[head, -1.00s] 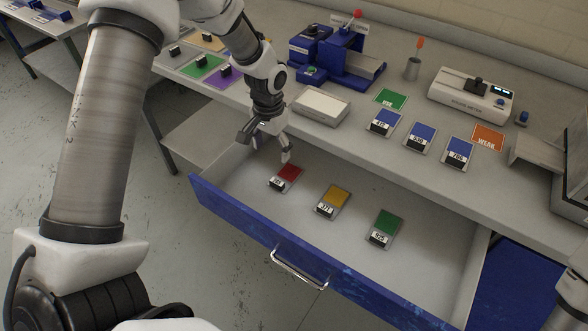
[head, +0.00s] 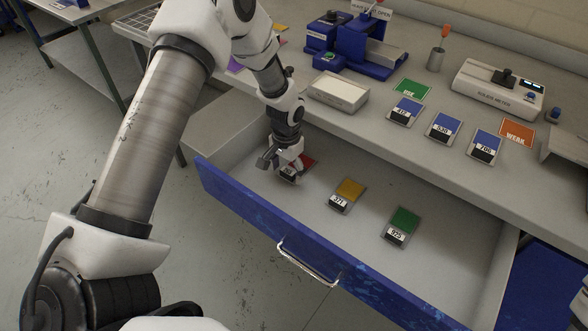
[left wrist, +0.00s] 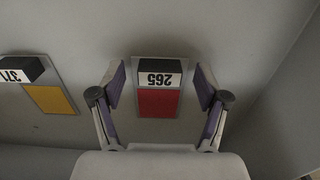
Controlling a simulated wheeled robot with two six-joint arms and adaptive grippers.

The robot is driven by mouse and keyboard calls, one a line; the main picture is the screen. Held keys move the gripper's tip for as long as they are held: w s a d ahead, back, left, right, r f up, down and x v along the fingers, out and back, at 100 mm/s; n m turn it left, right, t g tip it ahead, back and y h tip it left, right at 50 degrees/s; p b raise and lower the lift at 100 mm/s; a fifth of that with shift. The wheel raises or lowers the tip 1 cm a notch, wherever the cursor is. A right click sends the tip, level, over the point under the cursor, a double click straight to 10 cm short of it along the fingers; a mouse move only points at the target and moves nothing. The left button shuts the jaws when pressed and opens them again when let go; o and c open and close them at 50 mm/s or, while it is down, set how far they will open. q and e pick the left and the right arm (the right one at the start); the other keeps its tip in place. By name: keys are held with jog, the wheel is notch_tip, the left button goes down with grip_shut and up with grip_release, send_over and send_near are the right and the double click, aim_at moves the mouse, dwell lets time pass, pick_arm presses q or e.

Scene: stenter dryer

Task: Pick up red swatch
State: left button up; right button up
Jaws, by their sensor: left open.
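The red swatch (left wrist: 158,103) lies flat in the open drawer, on a card with a black block and a label reading 265. My left gripper (left wrist: 160,88) is open, with one finger on each side of the red swatch in the left wrist view. In the head view my left gripper (head: 284,168) is low over the red swatch (head: 308,160) and hides part of it. I cannot tell whether the fingers touch it.
A yellow swatch (head: 350,189) and a green swatch (head: 405,220) lie to the right in the blue-fronted drawer (head: 235,207). The drawer wall (left wrist: 270,75) is near in the left wrist view. Blue swatches (head: 405,106) and a meter (head: 498,90) are on the table.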

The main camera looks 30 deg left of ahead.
pick_arm(q)
jog(key=shift+f, duration=0.2)
jog(key=shift+r, duration=0.1)
jog(key=shift+c, duration=1.1)
jog(key=c, duration=1)
